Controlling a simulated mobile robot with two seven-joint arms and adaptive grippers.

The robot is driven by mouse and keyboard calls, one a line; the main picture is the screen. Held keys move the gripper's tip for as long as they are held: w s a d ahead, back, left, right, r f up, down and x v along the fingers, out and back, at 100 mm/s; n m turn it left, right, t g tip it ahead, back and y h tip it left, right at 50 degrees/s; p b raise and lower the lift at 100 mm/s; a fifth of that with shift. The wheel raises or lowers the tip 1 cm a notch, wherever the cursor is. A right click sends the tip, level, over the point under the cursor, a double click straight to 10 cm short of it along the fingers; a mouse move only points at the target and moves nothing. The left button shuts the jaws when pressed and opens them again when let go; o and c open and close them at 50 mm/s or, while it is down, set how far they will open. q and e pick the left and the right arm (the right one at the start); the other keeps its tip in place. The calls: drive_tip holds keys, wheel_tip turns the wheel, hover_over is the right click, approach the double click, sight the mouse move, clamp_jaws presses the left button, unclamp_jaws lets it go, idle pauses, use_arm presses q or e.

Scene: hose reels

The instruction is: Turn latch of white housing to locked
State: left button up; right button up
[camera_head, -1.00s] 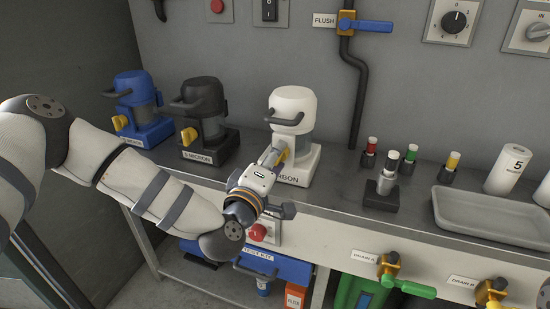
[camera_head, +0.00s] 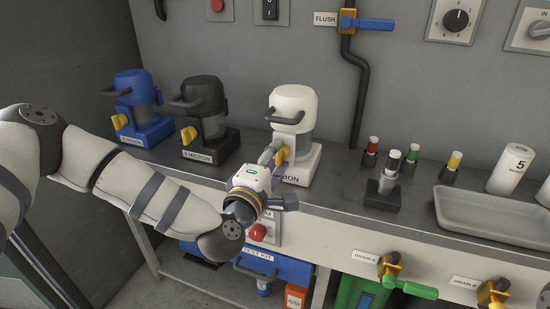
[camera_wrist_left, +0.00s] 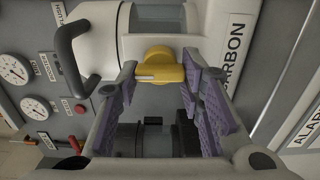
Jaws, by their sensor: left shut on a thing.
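The white housing (camera_head: 292,104) stands on the bench on a white base labelled CARBON, with a handle across its front. Its yellow latch (camera_head: 285,153) is on the lower front, partly hidden by my left gripper (camera_head: 275,157). In the left wrist view the latch (camera_wrist_left: 160,66) sits between my two purple-padded fingers (camera_wrist_left: 158,80), which are shut on it. Its bar lies across the picture, with a pale mark at its left part. My right gripper is not in view.
A black housing (camera_head: 204,92) and a blue housing (camera_head: 130,86), each with a yellow latch, stand left of the white one. A small dark stand (camera_head: 381,196), several capped vials and a grey tray (camera_head: 490,228) are to the right. A red button (camera_head: 257,232) is below.

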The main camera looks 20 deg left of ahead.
use_arm(q)
drive_tip(key=o, duration=1.2)
drive_tip(key=shift+c, duration=0.2)
drive_tip(key=shift+s, duration=0.1)
drive_tip(key=s, duration=1.1)
drive_tip(key=shift+s+a, duration=0.15)
drive_tip(key=shift+s, duration=0.25)
